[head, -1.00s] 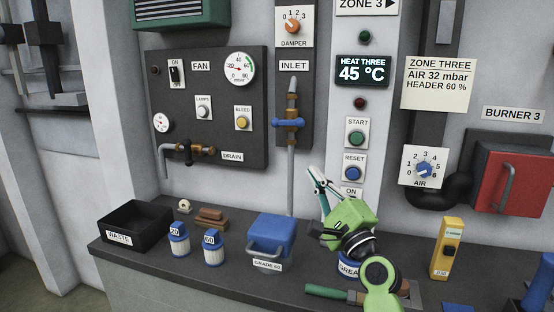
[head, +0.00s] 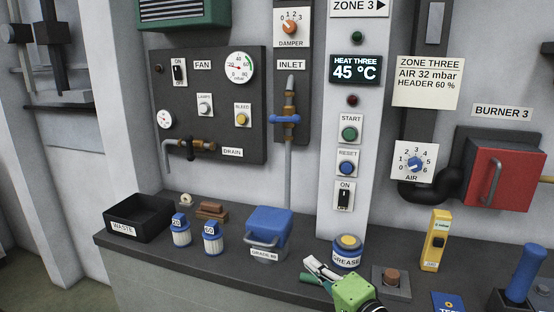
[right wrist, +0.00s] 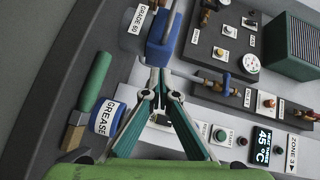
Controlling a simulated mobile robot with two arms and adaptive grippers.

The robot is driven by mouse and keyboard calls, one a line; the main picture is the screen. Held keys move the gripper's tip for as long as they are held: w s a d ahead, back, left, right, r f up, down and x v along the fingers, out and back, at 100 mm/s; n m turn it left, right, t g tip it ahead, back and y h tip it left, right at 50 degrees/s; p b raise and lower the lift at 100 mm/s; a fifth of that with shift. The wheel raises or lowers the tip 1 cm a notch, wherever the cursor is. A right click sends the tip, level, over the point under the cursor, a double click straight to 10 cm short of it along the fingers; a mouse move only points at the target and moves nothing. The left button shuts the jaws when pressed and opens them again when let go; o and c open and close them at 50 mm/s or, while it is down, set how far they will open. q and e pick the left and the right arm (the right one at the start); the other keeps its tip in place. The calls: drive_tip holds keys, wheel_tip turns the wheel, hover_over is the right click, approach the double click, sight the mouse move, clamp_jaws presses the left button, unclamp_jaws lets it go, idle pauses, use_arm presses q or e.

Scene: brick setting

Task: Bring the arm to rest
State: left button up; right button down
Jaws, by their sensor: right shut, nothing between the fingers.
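My right gripper (head: 308,261), green with pale and teal fingers, is low at the bottom of the head view, in front of the grease jar (head: 347,254) and over the bench's front part. Its fingers are shut and empty. In the right wrist view the fingertips (right wrist: 159,74) meet, with the blue GRADE 60 bin (right wrist: 160,50) behind them. The gripper partly hides a green-handled brush, whose handle (right wrist: 94,82) shows in the right wrist view. My left gripper is in neither view.

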drive_tip(key=s+d+f+n+g+h, duration=0.2)
drive_tip(key=s+f+n+g, duration=0.15)
drive_tip(key=s+f, duration=0.55)
drive_tip(key=s+d+f+n+g+h, duration=0.2)
drive_tip(key=s+d+f+n+g, duration=0.15)
drive_tip(key=s+f, duration=0.5)
drive_tip(key=s+d+f+n+g+h, duration=0.2)
drive_tip(key=s+d+f+n, duration=0.15)
drive_tip(key=s, duration=0.55)
drive_tip(key=s+d+f+n+g+h, duration=0.25)
drive_tip(key=s+f, duration=0.25)
drive_tip(key=s, duration=0.4)
wheel_tip(320, 180, down, 25)
drive_tip(key=s+g, duration=0.1)
drive_tip(key=s, duration=0.1)
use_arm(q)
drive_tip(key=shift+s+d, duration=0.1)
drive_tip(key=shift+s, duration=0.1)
use_arm(e)
drive_tip(key=s+d+f+g, duration=0.1)
drive_tip(key=s+d+f, duration=0.2)
drive_tip(key=s+f, duration=1.3)
drive_tip(key=shift+s+d+y, duration=0.2)
drive_tip(key=shift+s+y, duration=0.15)
drive_tip(key=shift+s, duration=0.3)
